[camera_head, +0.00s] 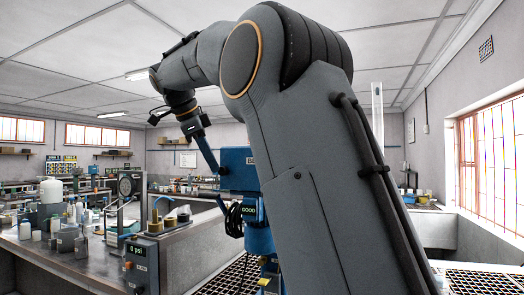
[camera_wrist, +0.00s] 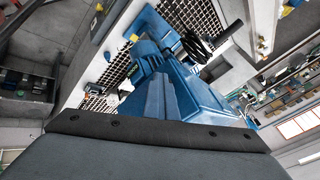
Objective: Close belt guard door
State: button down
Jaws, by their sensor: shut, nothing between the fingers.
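A blue machine with a lettered upper housing (camera_head: 238,168) stands beyond my arm in the head view, and my arm hides its right side. In the wrist view its blue housing (camera_wrist: 205,100) lies just beyond my fingers. I cannot clearly pick out the belt guard door or tell how far it stands open. My gripper (camera_head: 214,170) points down at the left side of the housing. Its blue fingers (camera_wrist: 159,78) are together and empty in the wrist view. Whether they touch the housing cannot be told.
A black round part (camera_wrist: 197,46) sits beside the housing in the wrist view. A bench with a pressure readout box (camera_head: 142,266) stands at left in the head view, with jars and bottles behind. Dark floor grating (camera_head: 236,277) lies below the machine. A barred window (camera_head: 490,150) is at right.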

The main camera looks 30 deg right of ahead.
jog(key=shift+w+d, duration=0.1)
jog(key=shift+d, duration=0.05)
jog(key=s+a+r, duration=0.2)
jog(key=a+r, duration=0.6)
jog(key=a, duration=0.1)
jog(key=shift+s+a+r+b, duration=0.2)
jog(key=shift+r+b, duration=0.05)
jog(key=shift+b, duration=0.1)
